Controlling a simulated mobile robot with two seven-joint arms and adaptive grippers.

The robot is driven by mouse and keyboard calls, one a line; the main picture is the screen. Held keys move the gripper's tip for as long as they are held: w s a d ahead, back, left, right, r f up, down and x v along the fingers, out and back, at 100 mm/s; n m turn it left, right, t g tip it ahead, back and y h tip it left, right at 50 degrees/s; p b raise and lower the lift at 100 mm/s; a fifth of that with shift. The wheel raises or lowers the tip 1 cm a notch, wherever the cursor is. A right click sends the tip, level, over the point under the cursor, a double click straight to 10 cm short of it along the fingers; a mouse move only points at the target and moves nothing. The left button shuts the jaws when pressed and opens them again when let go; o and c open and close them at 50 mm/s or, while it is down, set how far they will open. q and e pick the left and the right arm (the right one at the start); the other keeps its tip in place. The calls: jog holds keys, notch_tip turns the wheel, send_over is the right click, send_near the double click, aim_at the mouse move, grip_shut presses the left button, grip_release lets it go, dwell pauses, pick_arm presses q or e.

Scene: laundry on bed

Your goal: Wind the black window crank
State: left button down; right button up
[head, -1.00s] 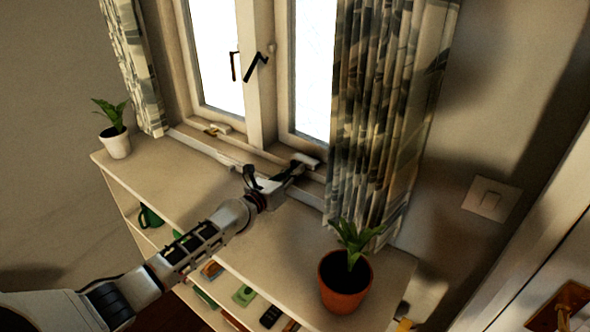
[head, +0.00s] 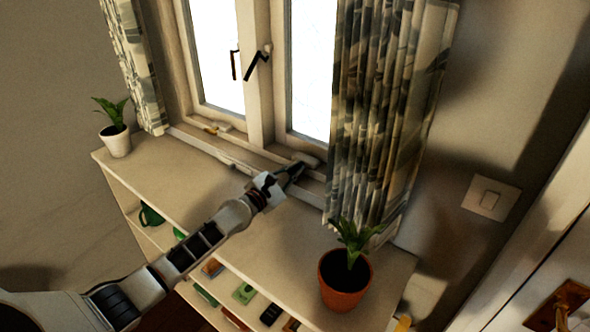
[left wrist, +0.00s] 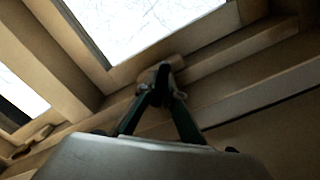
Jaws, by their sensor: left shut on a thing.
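My left gripper (head: 292,170) reaches over the shelf to the winder housing (head: 306,159) at the foot of the right window pane. In the left wrist view its two dark fingers (left wrist: 161,92) converge at the pale housing (left wrist: 150,74). They are shut on a small dark piece there, which looks like the black window crank (left wrist: 161,82). The crank is mostly hidden by the fingers in both views, so its angle cannot be told. My right gripper is not in view.
Two dark window handles (head: 257,63) hang on the frame above. A second winder with a brass-coloured handle (head: 211,130) sits left. A terracotta pot plant (head: 345,283) stands right of my arm, a white pot plant (head: 116,143) far left. A curtain (head: 380,120) hangs close to the right.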

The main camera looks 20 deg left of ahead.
pick_arm(q)
jog(key=m, duration=0.6)
jog(key=shift+m, duration=0.3)
dwell(0.4)
jog(key=c, duration=2.1)
grip_release()
jog(key=shift+c, duration=0.2)
jog(key=shift+s, duration=0.1)
jog(key=shift+s, duration=0.2)
jog(key=v, duration=1.1)
jog(key=shift+s+a+r, duration=0.1)
jog(key=shift+s+a, duration=0.1)
jog(key=shift+s, duration=0.05)
